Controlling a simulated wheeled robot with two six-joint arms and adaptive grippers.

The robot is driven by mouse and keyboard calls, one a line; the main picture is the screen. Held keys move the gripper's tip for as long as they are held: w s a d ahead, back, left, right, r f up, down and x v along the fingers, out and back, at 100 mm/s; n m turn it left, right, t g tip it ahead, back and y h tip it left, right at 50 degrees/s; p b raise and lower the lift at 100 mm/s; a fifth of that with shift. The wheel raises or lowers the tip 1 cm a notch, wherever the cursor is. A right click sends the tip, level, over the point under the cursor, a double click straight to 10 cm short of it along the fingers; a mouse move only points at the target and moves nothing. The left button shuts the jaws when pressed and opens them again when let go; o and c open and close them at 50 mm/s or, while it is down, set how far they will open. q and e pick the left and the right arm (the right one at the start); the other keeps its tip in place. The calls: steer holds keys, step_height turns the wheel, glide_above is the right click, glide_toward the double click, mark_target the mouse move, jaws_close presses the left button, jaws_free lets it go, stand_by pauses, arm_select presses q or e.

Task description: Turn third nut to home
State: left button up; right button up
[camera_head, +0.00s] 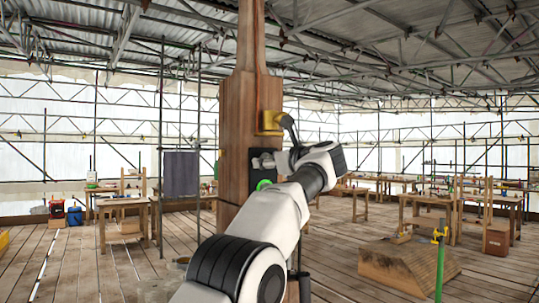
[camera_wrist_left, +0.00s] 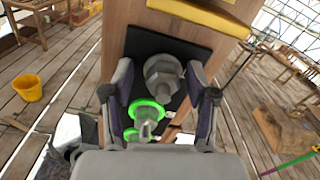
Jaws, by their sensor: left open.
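A black plate (camera_wrist_left: 165,45) is fixed to the wooden post (camera_head: 238,130). In the left wrist view a large grey nut on a stud (camera_wrist_left: 163,75) sits on the plate. Below it are a stud with a green ring (camera_wrist_left: 147,112) and a second green ring (camera_wrist_left: 130,135). One green ring (camera_head: 263,185) also shows in the head view. I cannot tell which nut is the third. My left gripper (camera_wrist_left: 160,72) is open, its fingers on either side of the large grey nut, with gaps visible.
A yellow part (camera_head: 271,122) is on the post above the plate. A wooden block (camera_head: 408,264) and a green pole (camera_head: 440,265) stand at the right. Workbenches (camera_head: 125,205) stand behind. A yellow bucket (camera_wrist_left: 28,88) is on the plank floor.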

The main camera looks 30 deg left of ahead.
arm_select(q)
steer(key=shift+s+d+r, duration=0.25)
steer(key=shift+s+d, duration=0.05)
steer(key=shift+d, duration=0.25)
steer(key=shift+w+d, duration=0.1)
steer(key=shift+d, duration=0.1)
steer(key=c, duration=0.4)
steer(key=shift+w, duration=0.1)
steer(key=c, duration=0.6)
steer(key=shift+a, duration=0.1)
jaws_close()
arm_select(e)
steer(key=shift+s+d, duration=0.2)
steer(key=shift+d, duration=0.1)
arm_select(q)
steer(key=shift+m, duration=0.3)
arm_select(e)
steer(key=shift+r, duration=0.1)
